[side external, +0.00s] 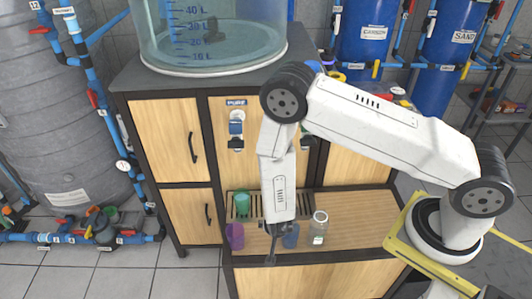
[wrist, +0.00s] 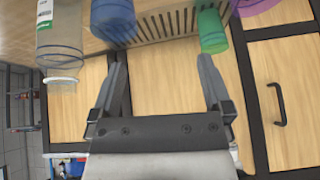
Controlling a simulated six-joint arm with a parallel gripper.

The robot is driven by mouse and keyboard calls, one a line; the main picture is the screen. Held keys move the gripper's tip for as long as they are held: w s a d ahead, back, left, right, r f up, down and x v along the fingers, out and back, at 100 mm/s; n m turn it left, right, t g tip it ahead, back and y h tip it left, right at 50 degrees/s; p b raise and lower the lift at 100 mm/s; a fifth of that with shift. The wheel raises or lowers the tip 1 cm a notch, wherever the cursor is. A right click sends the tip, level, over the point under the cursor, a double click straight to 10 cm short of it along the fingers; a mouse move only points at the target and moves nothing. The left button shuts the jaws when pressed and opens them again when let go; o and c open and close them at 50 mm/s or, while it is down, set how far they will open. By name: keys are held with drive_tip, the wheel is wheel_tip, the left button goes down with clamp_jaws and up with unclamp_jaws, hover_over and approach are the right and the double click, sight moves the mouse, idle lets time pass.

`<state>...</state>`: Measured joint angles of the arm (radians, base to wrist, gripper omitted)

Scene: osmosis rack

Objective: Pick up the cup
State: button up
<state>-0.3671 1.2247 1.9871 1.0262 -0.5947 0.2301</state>
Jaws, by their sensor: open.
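Several cups stand on the wooden counter. The purple cup (side external: 235,236) is at the left front, with the green cup (side external: 242,204) behind it and the blue cup (side external: 290,236) further right. In the wrist view the blue cup (wrist: 113,20) is beyond my left finger, the green cup (wrist: 212,32) is beyond my right finger, and the purple cup (wrist: 255,5) is cut off at the top edge. My gripper (side external: 271,258) points down by the counter's front edge, between the purple and blue cups. It is open and empty, its fingers apart in the wrist view (wrist: 162,64).
A clear bottle (side external: 318,228) stands right of the blue cup. A slotted drain grille (side external: 262,204) lies behind the cups. The counter's right part (side external: 365,222) is bare. A large clear tank (side external: 212,45) sits on the cabinet above.

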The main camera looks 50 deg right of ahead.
sight(290, 236)
drive_tip(key=s+d+f+m+h, duration=0.1)
drive_tip(key=s+d+f+h, duration=0.1)
drive_tip(key=s+f, duration=0.2)
drive_tip(key=shift+d+f, duration=0.35)
drive_tip(key=shift+f, duration=0.25)
drive_tip(key=shift+x, duration=1.3)
drive_tip(key=shift+d, duration=0.15)
drive_tip(key=shift+x, duration=2.5)
drive_tip(key=shift+w+d+r, duration=0.1)
drive_tip(key=shift+d+r, duration=0.1)
drive_tip(key=c, duration=0.9)
drive_tip(key=shift+r, duration=0.2)
drive_tip(key=shift+c, duration=0.2)
